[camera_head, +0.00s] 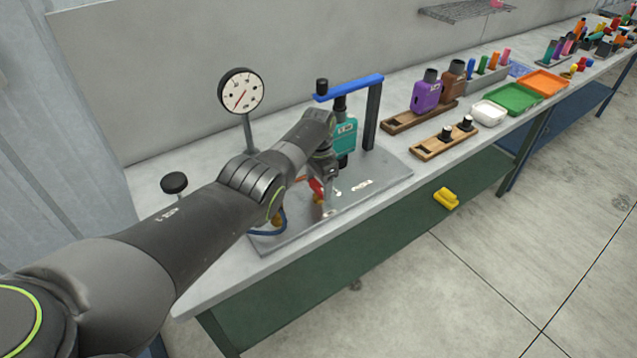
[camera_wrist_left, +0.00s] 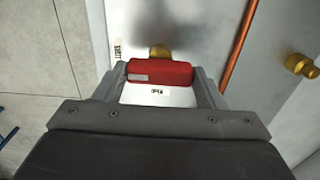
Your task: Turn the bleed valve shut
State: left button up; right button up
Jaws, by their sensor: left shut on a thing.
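The bleed valve's red handle (camera_wrist_left: 160,74) lies crosswise between my left gripper's fingers (camera_wrist_left: 162,84) in the left wrist view. The left gripper is shut on it. A brass stem (camera_wrist_left: 158,51) shows just beyond the handle. A white plate with small dark labels (camera_wrist_left: 157,92) lies around it; I cannot read the labels surely. In the head view, a bit of the red handle (camera_head: 316,187) shows below my left gripper (camera_head: 322,186), low over the grey metal base plate (camera_head: 375,190). My wrist and forearm hide much of the valve. My right gripper is not in view.
A round gauge (camera_head: 240,92) stands behind my forearm. A teal part (camera_head: 344,138) sits under a blue bar (camera_head: 350,87) close to the gripper. A black knob (camera_head: 174,183) stands left. In the wrist view, a copper pipe (camera_wrist_left: 240,45) and brass fitting (camera_wrist_left: 302,66) lie right.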

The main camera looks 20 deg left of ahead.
aim_at(318, 185)
pick_arm(q)
jog(key=o, duration=1)
jog(key=shift+r, duration=0.15)
jog(key=shift+r, duration=0.25)
notch_tip(318, 185, up, 5)
jog(key=shift+r+p, duration=0.1)
jog(key=shift+p, duration=0.65)
notch_tip(318, 185, up, 12)
jog(key=shift+f+b, duration=0.25)
jog(key=shift+b, duration=0.8)
